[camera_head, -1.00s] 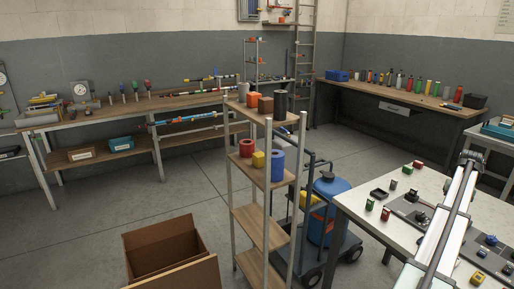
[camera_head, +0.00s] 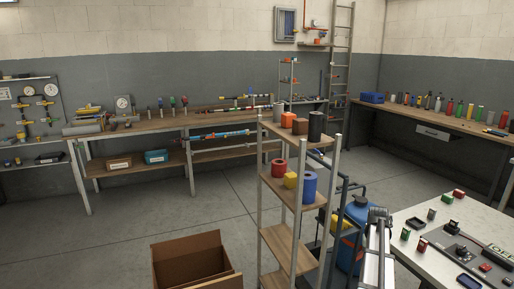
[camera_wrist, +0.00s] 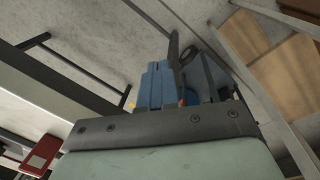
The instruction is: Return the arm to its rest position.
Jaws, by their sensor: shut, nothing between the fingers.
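In the wrist view my gripper (camera_wrist: 168,80) reaches out past a dark bolted plate, its narrow fingers shut with nothing held between them. Blue and dark shapes lie behind the fingers, and I cannot separate all of them. In the head view part of my arm (camera_head: 376,245) stands upright at the lower right, between the shelf rack (camera_head: 279,195) and the white table (camera_head: 405,265). My gripper's fingers cannot be made out in the head view.
A blue tank (camera_head: 353,243) on a cart stands behind my arm. The rack holds coloured rolls. An open cardboard box (camera_head: 190,262) sits on the floor to its left. Workbenches line the walls. The floor between rack and left bench is clear.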

